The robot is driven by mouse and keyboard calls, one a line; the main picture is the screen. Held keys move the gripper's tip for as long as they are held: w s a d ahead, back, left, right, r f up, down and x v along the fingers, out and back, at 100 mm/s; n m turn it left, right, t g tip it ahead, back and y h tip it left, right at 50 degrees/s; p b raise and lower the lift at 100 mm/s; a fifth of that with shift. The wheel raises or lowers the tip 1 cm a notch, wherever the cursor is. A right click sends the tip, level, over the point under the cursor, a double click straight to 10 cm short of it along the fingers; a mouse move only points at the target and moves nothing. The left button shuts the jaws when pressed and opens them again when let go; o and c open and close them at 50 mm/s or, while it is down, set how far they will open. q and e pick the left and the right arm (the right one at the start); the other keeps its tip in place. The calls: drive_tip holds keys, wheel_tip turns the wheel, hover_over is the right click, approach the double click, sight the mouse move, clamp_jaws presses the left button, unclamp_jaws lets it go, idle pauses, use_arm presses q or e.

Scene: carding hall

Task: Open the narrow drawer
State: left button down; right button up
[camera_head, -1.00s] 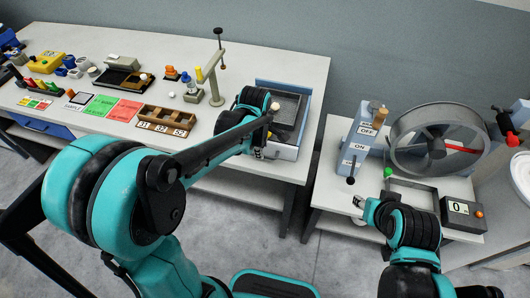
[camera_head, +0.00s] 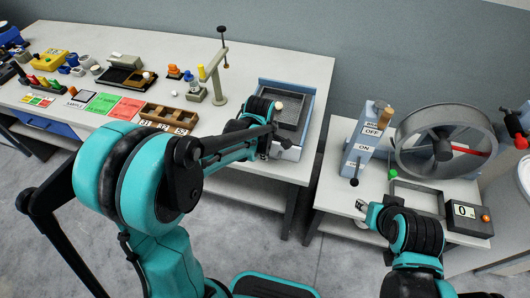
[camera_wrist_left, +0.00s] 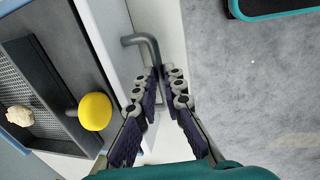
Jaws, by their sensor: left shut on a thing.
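The narrow drawer belongs to a blue-grey unit with a dark tray (camera_head: 291,107) at the right end of the long table. Its pale front (camera_head: 290,153) is partly hidden by my left arm. In the left wrist view, a grey bent bar handle (camera_wrist_left: 146,43) stands off the pale front (camera_wrist_left: 116,35). My left gripper (camera_wrist_left: 160,78) is shut on this handle, one finger on each side. In the head view my left gripper itself is mostly hidden behind my forearm. My right gripper (camera_head: 361,206) is at the right table's front edge; its jaw opening is unclear.
A yellow knob (camera_wrist_left: 95,111) stands close beside my left fingers, by the perforated tray. A post with an arm (camera_head: 219,75) and a divided wooden box (camera_head: 168,118) stand left of the unit. The lever panel (camera_head: 364,150) and wheel (camera_head: 443,142) are right. Floor in front is clear.

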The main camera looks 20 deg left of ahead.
use_arm(q)
drive_tip(key=s+p, duration=0.3)
drive_tip(key=s, duration=1.5)
drive_tip(key=shift+s+a, duration=0.2)
drive_tip(key=shift+a, duration=0.1)
drive_tip(key=c, duration=1.6)
unclamp_jaws()
wheel_tip(320, 180, up, 12)
drive_tip(key=s, duration=0.2)
drive_tip(key=shift+s, duration=0.15)
drive_tip(key=shift+f, duration=0.15)
drive_tip(key=w+a+m+t, duration=0.1)
drive_tip(key=m, duration=0.5)
drive_tip(key=w+a+m+t+b, duration=0.1)
drive_tip(key=m+t, duration=0.1)
drive_tip(key=m, duration=0.3)
drive_tip(key=w+a+m+t+b, duration=0.1)
drive_tip(key=w+m+t, duration=0.1)
drive_tip(key=m, duration=0.4)
drive_tip(key=shift+f+m, duration=0.3)
